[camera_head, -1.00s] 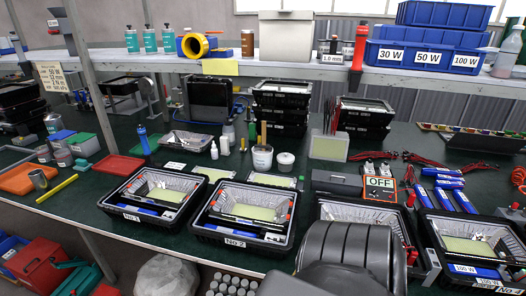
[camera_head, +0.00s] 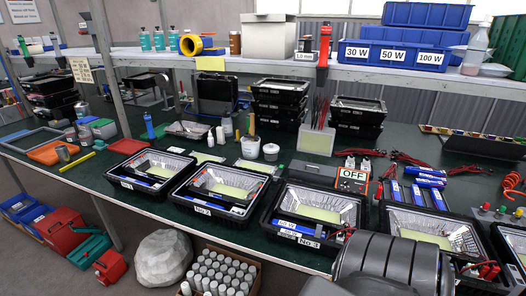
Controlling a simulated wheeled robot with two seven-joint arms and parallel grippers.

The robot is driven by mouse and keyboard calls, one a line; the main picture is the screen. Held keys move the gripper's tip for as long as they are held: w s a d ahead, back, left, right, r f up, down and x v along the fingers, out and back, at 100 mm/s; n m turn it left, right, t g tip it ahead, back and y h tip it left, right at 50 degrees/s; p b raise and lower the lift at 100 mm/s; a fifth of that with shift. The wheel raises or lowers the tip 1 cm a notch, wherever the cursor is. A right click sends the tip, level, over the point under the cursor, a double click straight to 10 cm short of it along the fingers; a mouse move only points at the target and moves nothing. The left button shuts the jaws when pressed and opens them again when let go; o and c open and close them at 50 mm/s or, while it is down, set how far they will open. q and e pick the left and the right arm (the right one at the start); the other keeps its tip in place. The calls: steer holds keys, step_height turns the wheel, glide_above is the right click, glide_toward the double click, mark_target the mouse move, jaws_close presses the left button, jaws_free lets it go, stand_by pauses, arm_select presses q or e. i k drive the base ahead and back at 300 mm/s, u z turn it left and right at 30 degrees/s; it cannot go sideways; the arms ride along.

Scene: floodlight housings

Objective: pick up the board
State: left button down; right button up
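Flat pale yellow-green boards show in several places. Two seem to lie on the bench, a left one (camera_head: 204,157) and a right one (camera_head: 248,164), behind the housings. Others look set inside the open black floodlight housings: No 1 (camera_head: 113,180), No 2 (camera_head: 180,203) and No 3 (camera_head: 270,222), plus one farther right (camera_head: 390,238). The No 3 housing's board (camera_head: 318,213) lies flat inside a silvery reflector. Neither gripper can be made out. A dark rounded link, seemingly mine, covers the lower right and hides part of the bench's front edge.
A shelf with blue bins (camera_head: 395,56) spans the back. On the floor are a grey boulder-like lump (camera_head: 163,258) and a carton of cylinders (camera_head: 222,270).

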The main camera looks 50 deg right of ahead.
mark_target(267, 169)
steer(key=z, duration=0.8)
